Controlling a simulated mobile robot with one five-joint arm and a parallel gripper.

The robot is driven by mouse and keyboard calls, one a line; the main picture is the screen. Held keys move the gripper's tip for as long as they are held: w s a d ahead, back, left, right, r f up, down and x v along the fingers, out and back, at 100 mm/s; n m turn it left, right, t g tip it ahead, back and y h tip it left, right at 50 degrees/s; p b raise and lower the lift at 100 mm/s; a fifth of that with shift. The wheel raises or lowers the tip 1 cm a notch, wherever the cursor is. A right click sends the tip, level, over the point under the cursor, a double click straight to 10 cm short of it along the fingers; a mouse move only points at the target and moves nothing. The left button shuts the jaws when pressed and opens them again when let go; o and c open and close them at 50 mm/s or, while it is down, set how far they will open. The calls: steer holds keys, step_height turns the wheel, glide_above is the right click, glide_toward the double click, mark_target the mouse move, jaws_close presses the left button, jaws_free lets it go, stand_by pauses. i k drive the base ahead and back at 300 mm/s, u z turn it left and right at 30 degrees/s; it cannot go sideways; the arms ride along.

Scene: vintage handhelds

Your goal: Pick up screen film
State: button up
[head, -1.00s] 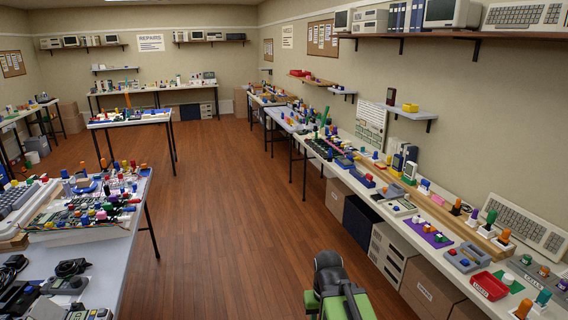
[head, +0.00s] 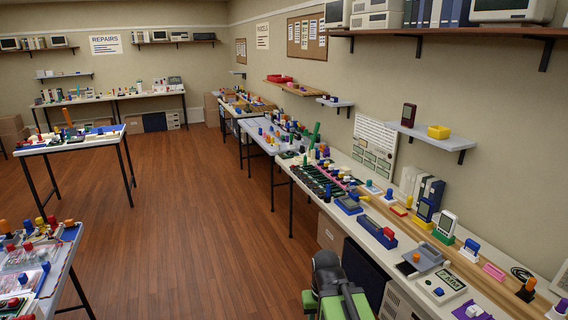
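I cannot make out a screen film for certain among the many small items on the benches in the head view. The long right bench (head: 400,262) holds handhelds and small parts. Part of my own green and black arm shows at the bottom edge, beside this bench. No gripper fingers can be seen, so my gripper's opening and contents are hidden.
The wooden floor (head: 185,215) is open through the middle. A cluttered table (head: 75,250) stands at the left front, and a smaller table (head: 100,140) behind it.

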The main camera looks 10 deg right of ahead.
mark_target(369, 186)
steer(key=z, duration=0.05)
steer(key=i, duration=3.9)
steer(key=u, duration=0.05)
